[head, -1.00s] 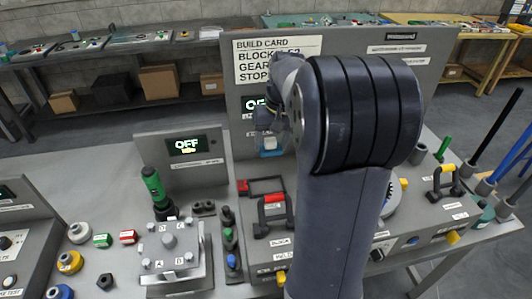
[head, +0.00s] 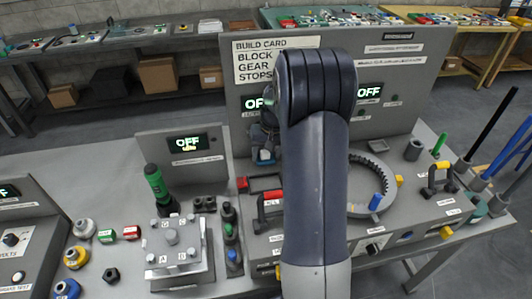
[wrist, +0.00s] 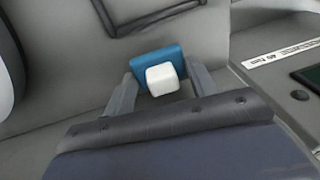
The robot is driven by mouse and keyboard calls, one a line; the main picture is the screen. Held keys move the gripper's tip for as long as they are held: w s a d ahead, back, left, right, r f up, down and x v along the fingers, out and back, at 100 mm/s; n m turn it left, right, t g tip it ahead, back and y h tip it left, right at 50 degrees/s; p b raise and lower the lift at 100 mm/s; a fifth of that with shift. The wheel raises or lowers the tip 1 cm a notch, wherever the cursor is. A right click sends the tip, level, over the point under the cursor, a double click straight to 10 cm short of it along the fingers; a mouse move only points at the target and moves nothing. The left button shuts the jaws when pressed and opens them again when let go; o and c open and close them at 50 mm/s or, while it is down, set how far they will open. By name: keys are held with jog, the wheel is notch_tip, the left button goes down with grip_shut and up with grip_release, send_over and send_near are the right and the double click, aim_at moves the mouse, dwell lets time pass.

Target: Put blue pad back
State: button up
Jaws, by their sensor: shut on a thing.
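The blue pad (wrist: 148,60) has a white block (wrist: 162,80) on its near face. My gripper (wrist: 161,76) is shut on it, with one finger at each side in the wrist view. In the head view the blue pad (head: 264,157) shows small below my gripper (head: 265,138), in front of the tall grey panel and above the bench. My arm hides part of the gripper and the bench behind it. I cannot tell which slot is the pad's own place.
A red-edged frame (head: 262,183) and a red-topped handle (head: 271,203) are close below the gripper. A green-handled tool (head: 155,183) and a grey block fixture (head: 178,255) stand to the left. A toothed ring (head: 372,180) lies to the right. The panel (head: 410,125) stands close behind.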

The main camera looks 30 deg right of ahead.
aim_at(271, 159)
jog(key=shift+w+f+p, duration=0.15)
jog(key=shift+f+p, duration=0.15)
jog(key=shift+f, duration=0.15)
jog(key=shift+f, duration=0.25)
jog(key=o, duration=1)
jog(key=shift+r, duration=0.1)
notch_tip(271, 159, up, 12)
jog(key=s+d+b, duration=0.1)
jog(key=shift+s, duration=0.25)
jog(key=shift+d, duration=0.1)
